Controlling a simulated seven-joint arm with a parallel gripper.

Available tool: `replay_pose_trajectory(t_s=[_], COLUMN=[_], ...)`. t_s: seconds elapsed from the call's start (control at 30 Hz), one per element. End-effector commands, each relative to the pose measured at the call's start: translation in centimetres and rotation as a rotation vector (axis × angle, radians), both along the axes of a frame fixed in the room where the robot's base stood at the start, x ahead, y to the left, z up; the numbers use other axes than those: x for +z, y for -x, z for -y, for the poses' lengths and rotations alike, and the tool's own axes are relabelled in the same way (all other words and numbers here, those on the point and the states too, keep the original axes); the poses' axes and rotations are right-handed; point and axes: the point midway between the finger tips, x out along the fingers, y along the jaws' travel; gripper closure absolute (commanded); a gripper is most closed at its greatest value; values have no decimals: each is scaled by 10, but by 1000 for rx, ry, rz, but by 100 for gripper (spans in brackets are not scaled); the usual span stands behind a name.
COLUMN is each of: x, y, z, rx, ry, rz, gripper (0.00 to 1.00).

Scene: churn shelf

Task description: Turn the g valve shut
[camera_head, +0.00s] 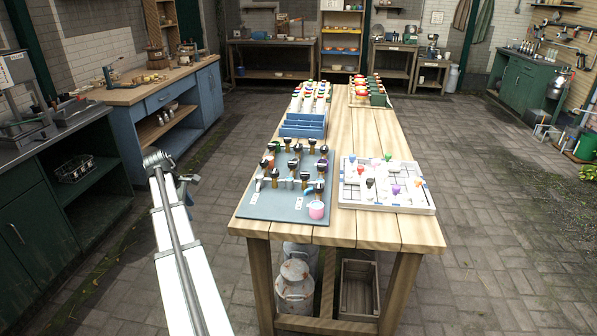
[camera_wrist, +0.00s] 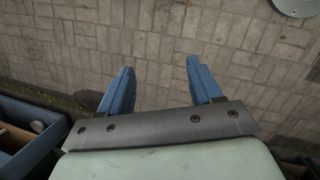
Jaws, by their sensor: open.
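A grey-blue board (camera_head: 262,207) lies at the near left of the wooden table in the head view. Several valves with black and coloured knobs (camera_head: 287,165) stand on it. Small white labels show on the board, but their letters are too small to read, so I cannot tell which is the g valve. My gripper (camera_wrist: 158,82) is open and empty in the wrist view, its two blue fingers apart above the paved floor. In the head view it (camera_head: 188,182) shows partly behind my arm, left of the table and apart from the board.
A white tray (camera_head: 428,209) with coloured pieces lies right of the board. A blue rack (camera_head: 303,129) stands behind it. Milk cans (camera_head: 294,285) and a wooden crate (camera_head: 358,302) are under the table. A blue cabinet (camera_head: 207,92) stands at left; paved floor between is clear.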

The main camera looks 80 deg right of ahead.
Motion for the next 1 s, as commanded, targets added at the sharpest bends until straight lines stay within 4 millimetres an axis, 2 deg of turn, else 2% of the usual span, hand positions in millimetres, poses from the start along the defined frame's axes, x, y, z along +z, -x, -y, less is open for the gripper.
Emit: replay_pose_trajectory(t_s=[0.03,0.2,0.37,0.5,0.7,0.8,1.0], x=[13,52,91,125,165,176,182], y=[17,81,148,210,284,306,324], z=[22,76,119,149,173,179,182], rx=[-2,13,25,32,41,44,48], ry=[2,-4,-18,-35,-62,-72,-80], rz=[-11,-58,-102,-140,-181,-192,-201], gripper=[36,36,36,36,36,36,36])
